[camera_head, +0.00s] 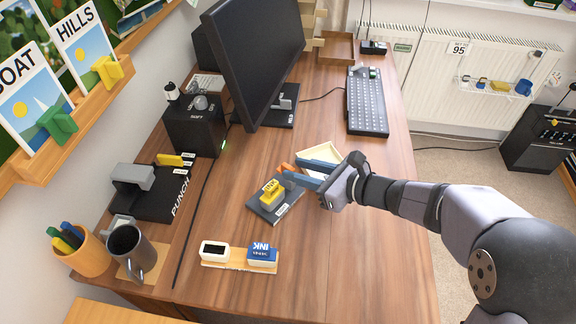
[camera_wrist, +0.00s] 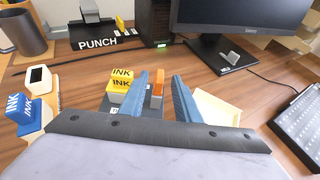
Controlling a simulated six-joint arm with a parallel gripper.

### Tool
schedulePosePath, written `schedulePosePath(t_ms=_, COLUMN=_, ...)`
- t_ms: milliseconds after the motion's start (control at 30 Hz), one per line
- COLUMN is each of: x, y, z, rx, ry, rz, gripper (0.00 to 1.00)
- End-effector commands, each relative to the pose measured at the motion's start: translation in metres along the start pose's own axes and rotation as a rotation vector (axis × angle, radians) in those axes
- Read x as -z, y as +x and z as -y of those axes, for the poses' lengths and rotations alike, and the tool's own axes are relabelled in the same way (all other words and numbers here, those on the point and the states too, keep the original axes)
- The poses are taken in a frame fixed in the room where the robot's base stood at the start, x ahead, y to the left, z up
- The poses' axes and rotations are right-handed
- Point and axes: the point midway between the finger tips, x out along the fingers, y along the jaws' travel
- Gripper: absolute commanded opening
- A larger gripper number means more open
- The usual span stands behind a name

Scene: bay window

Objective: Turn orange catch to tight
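The small orange catch (camera_head: 286,167) stands upright at the far edge of a dark plate (camera_head: 262,208), beside a yellow INK block (camera_head: 271,191). My gripper (camera_head: 291,168) reaches in from the right, with its blue fingers spread around the catch. In the wrist view the orange catch (camera_wrist: 157,90) shows between the two fingertips (camera_wrist: 160,78), nearer the left finger. A gap shows on the right finger's side; contact on the left side I cannot tell. The left finger hides part of the plate. I cannot read any markings for the catch.
An open cream box (camera_head: 322,154) lies just beyond my fingers. The monitor (camera_head: 255,55) and keyboard (camera_head: 367,102) stand farther back. A black punch (camera_head: 150,195), a mug (camera_head: 131,250) and a blue INK block (camera_head: 262,254) are left and near. The desk's near right is clear.

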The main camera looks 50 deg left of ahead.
Motion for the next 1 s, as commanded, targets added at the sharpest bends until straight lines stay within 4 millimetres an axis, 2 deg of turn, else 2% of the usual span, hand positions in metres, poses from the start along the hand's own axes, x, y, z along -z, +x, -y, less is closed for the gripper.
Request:
schedulePosePath(t_ms=100, x=0.000, y=0.017, z=-0.001, rx=-0.002, ry=0.000, rz=-0.002, gripper=0.30)
schedulePosePath(t_ms=300, x=0.000, y=0.035, z=-0.001, rx=-0.001, ry=-0.001, rz=0.000, gripper=0.30)
schedulePosePath(t_ms=700, x=0.000, y=0.041, z=0.000, rx=0.000, ry=-0.002, rz=-0.001, gripper=0.30)
schedulePosePath(t_ms=833, x=0.000, y=0.041, z=0.000, rx=0.000, ry=-0.001, rz=-0.001, gripper=0.00)
schedulePosePath(t_ms=1000, x=0.000, y=0.041, z=0.000, rx=0.000, ry=-0.002, rz=-0.001, gripper=0.00)
